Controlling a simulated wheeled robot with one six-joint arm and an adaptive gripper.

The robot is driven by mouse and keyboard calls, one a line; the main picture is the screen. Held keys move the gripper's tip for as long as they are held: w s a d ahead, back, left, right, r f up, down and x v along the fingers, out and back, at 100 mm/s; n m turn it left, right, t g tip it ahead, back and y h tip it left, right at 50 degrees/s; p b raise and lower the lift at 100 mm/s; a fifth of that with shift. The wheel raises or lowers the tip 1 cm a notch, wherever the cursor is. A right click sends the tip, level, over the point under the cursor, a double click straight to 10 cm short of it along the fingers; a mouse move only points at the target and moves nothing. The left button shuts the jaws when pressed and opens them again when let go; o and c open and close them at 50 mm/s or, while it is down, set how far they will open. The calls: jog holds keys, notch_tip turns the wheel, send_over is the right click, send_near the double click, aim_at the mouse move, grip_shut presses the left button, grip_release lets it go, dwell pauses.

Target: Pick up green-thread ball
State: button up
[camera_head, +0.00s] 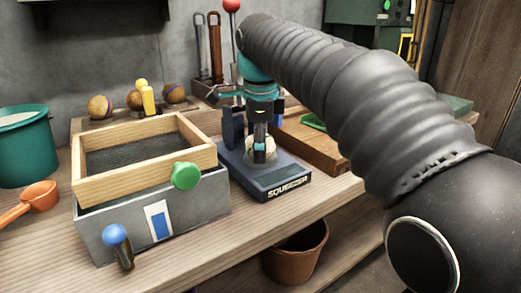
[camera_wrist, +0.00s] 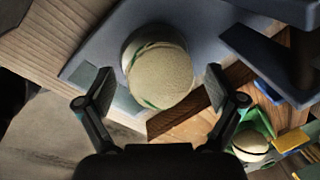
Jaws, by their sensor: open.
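A pale round ball with thin green lines (camera_wrist: 160,75) sits on the blue-grey squeezer base (camera_wrist: 85,68). In the head view the ball (camera_head: 251,147) is partly hidden behind my gripper (camera_head: 260,150), which points down over it. In the wrist view my gripper (camera_wrist: 158,88) is open, with one finger on the left of the ball and one on the right. Gaps show between the ball and both fingers. The squeezer's labelled front (camera_head: 290,188) faces the table edge.
A wooden frame (camera_head: 95,188) on a grey box with green and blue knobs stands left of the squeezer. In the wrist view another pale ball (camera_wrist: 251,143) lies by a green piece at lower right. Dark squeezer parts (camera_wrist: 268,62) rise close to the right finger.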

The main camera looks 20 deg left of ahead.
jog(key=c, duration=1.4)
